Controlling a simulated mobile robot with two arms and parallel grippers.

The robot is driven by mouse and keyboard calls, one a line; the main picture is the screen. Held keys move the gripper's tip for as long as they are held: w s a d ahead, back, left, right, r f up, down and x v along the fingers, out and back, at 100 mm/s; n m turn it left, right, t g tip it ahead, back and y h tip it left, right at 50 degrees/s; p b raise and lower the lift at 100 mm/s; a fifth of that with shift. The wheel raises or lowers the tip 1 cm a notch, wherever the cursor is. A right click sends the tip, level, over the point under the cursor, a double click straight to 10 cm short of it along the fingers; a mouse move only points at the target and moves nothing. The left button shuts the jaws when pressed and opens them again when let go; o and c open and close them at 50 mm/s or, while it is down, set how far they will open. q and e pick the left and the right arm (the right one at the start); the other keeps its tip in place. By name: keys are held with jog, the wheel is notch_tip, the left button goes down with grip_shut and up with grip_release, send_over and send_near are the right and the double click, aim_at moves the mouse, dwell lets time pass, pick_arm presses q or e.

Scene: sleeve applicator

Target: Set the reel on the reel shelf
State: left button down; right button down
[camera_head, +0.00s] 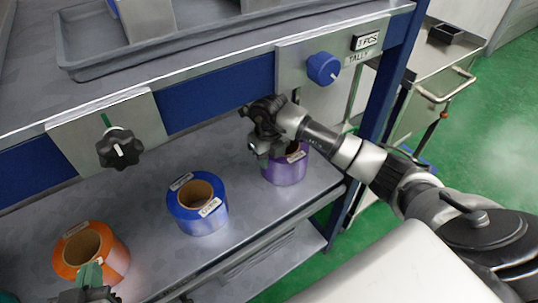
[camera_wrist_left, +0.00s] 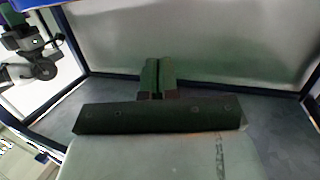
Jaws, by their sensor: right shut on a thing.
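A purple reel (camera_head: 287,170) is at the right end of the grey reel shelf (camera_head: 141,214), upright; whether its base touches the shelf I cannot tell. My right gripper (camera_head: 268,147) is shut on the purple reel at its upper left rim and hides part of it. A blue reel (camera_head: 204,218) and an orange reel (camera_head: 110,257) stand on the shelf to its left. My left gripper (camera_head: 90,277) is in front of the orange reel in the head view. In the left wrist view its green fingers (camera_wrist_left: 157,78) are together with nothing visible between them.
Above the shelf is a bench edge with a black knob (camera_head: 119,149), a blue knob (camera_head: 323,68) and a tally label (camera_head: 366,42). A grey tray (camera_head: 85,67) lies on top. A blue post (camera_head: 393,75) stands at the right end, with a steel cart (camera_head: 436,72) beyond.

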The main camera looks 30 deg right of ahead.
jog(key=c, duration=0.9)
grip_release()
